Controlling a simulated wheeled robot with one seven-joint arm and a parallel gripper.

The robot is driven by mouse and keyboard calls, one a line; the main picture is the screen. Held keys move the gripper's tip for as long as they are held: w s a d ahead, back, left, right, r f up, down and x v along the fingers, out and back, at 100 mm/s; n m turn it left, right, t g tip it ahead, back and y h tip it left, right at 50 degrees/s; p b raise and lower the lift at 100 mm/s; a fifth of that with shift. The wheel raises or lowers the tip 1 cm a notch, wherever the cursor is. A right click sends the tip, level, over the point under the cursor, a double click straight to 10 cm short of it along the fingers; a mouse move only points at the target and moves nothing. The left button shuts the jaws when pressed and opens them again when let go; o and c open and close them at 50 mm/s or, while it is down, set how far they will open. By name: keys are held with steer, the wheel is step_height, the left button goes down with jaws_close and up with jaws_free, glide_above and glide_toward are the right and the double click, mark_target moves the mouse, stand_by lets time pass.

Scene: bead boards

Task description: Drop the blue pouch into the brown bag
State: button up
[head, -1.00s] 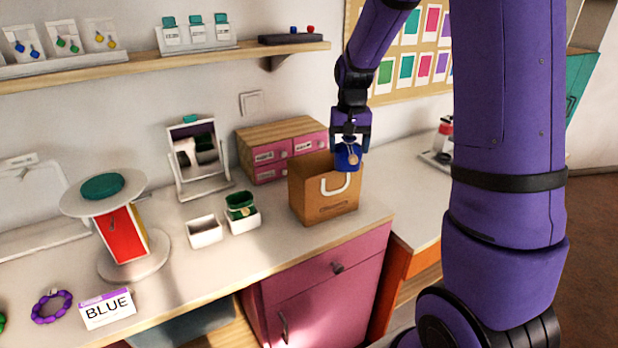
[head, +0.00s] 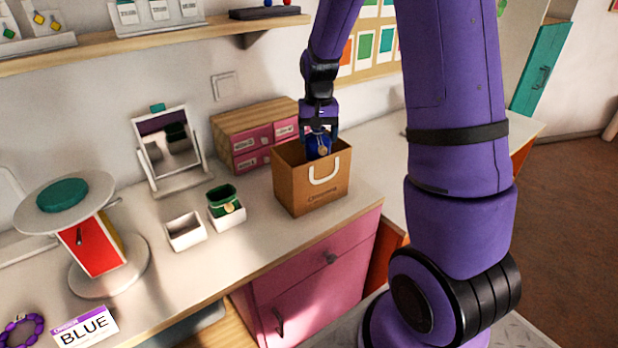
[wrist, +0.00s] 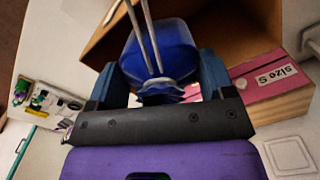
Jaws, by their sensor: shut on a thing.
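The brown bag (head: 300,197) stands upright and open on the counter, with a white handle on its front. The blue pouch (head: 317,146) hangs from my gripper (head: 319,128) at the bag's mouth, its lower part hidden behind the front wall. In the wrist view the blue pouch (wrist: 158,55) sits between the fingers of my gripper (wrist: 160,88), which are shut on its gathered neck. Its cords run upward in that picture. The brown bag's wall (wrist: 205,28) shows behind the pouch.
Pink drawers (head: 250,148) stand behind the bag. Left of it are a white box with a green pouch (head: 226,206), an empty white box (head: 185,231) and a mirror (head: 168,150). A BLUE card (head: 84,327) lies at the front left.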

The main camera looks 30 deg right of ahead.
steer(key=shift+f, duration=0.5)
steer(key=o, duration=0.9)
steer(key=shift+r, duration=0.1)
step_height(320, 180, up, 11)
steer(key=shift+f, duration=0.2)
steer(key=shift+s, duration=0.1)
steer(key=s+a+r+n+t, duration=0.2)
steer(key=s+a+r+n, duration=0.1)
steer(key=s+a+r, duration=0.7)
steer(key=s+a+r+n+t, duration=0.1)
steer(key=s+a+n+t, duration=0.1)
steer(key=s, duration=1.4)
steer(key=shift+s+a+n+t, duration=0.2)
steer(key=shift+a+n+t, duration=0.1)
steer(key=shift+a+t, duration=0.35)
